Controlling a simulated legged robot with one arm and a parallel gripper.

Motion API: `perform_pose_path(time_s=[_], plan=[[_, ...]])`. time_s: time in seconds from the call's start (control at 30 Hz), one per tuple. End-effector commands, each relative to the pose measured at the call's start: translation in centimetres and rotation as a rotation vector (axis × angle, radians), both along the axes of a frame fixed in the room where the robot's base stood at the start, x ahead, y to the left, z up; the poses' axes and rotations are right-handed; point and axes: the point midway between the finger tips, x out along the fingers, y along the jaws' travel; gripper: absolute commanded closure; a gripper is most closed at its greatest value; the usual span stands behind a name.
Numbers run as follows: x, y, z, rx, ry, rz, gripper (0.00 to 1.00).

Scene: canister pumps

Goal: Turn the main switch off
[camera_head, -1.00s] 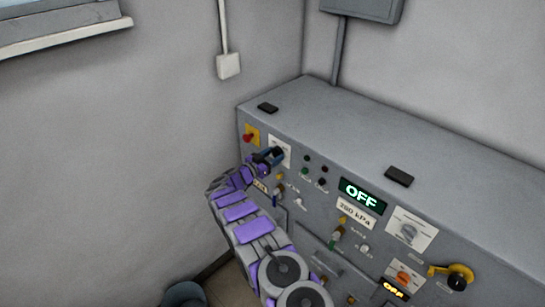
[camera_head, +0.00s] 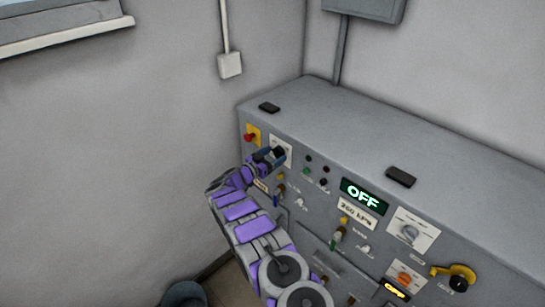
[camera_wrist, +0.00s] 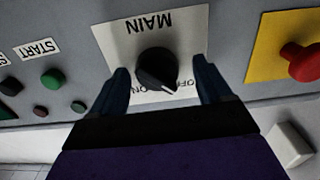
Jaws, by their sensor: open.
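The main switch is a black round knob (camera_wrist: 157,70) on a white plate (camera_wrist: 125,32) marked MAIN, with OFF and ON lettering that shows upside down in the wrist view. My gripper (camera_wrist: 162,82) is open, with one dark finger on each side of the knob. Whether the fingers touch the knob I cannot tell. In the head view my gripper (camera_head: 270,157) is at the plate (camera_head: 286,145) on the panel's left end and hides most of the knob.
A red button on a yellow plate (camera_wrist: 262,50) sits beside the switch; it also shows in the head view (camera_head: 249,137). Green and red buttons (camera_wrist: 52,80) lie on the other side. The grey console (camera_head: 350,115) carries several more controls and a green OFF display (camera_head: 363,196).

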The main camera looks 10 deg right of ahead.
Motion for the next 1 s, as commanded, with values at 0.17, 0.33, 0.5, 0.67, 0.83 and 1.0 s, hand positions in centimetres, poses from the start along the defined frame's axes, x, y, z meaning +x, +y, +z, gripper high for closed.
perform_pose_path(time_s=[0.17,0.33,0.5,0.67,0.83,1.0], plan=[[0.0,-0.1,0.0,0.001,-0.001,-0.001,0.22],[-0.6,0.9,0.1,0.001,0.001,0.001,0.22],[-2.4,3.6,0.2,0.0,-0.001,0.002,0.22],[-4.5,6.7,0.0,-0.001,0.001,0.005,0.22],[-6.8,9.6,0.0,-0.003,0.0,0.001,0.22],[-8.6,12.1,-0.1,-0.001,0.002,0.003,0.22]])
